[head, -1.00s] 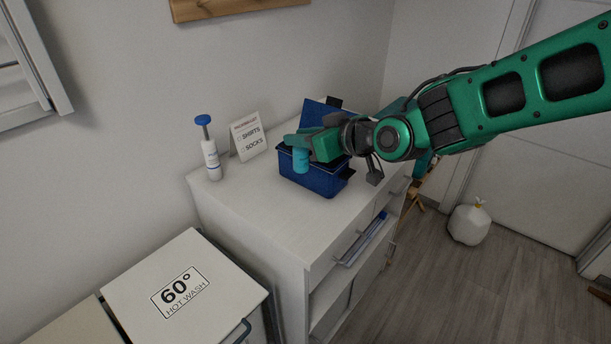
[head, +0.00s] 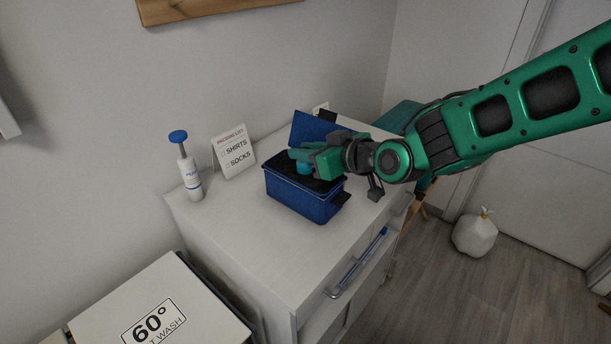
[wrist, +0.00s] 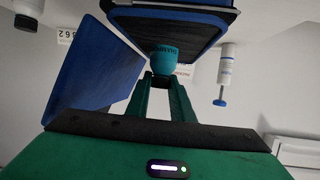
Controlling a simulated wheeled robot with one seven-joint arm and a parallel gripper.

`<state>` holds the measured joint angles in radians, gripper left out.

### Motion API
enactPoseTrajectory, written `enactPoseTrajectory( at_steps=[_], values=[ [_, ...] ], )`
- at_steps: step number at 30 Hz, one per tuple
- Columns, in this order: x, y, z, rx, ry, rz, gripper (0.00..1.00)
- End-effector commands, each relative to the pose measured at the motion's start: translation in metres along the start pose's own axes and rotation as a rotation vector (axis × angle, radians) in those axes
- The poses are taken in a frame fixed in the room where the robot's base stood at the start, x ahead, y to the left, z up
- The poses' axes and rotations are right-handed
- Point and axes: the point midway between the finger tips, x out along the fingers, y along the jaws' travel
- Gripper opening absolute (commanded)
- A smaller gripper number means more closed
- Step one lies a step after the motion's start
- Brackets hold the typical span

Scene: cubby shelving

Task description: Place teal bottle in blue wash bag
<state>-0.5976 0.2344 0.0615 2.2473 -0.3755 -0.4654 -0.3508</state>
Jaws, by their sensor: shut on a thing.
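The blue wash bag (head: 300,199) stands on the white cabinet top with its lid (head: 318,129) raised at the back. My gripper (head: 303,158) is above the bag's opening, shut on the teal bottle (head: 304,169). The bottle hangs over the dark interior, and its lower part seems to be inside the rim; whether it touches the bottom cannot be told. In the wrist view the bottle (wrist: 164,62) is between the fingertips (wrist: 162,82), with the bag (wrist: 205,20) beyond it and the lid (wrist: 92,72) at left.
A white pump bottle with a blue top (head: 190,172) and a packing-list card (head: 233,152) stand left of the bag. The cabinet top (head: 235,225) in front is clear.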

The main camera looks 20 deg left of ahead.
Motion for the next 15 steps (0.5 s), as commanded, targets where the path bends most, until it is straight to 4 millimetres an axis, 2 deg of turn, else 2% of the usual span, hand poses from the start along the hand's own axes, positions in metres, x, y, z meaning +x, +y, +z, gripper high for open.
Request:
enactPoseTrajectory(
  at_steps=[3,8,15],
  values=[
    [0.008,-0.005,0.013,-0.002,-0.001,-0.006,0.00],
    [0.012,-0.007,0.021,-0.003,-0.001,-0.008,0.00],
    [0.024,-0.007,0.048,-0.003,-0.002,-0.009,0.00]
  ],
)
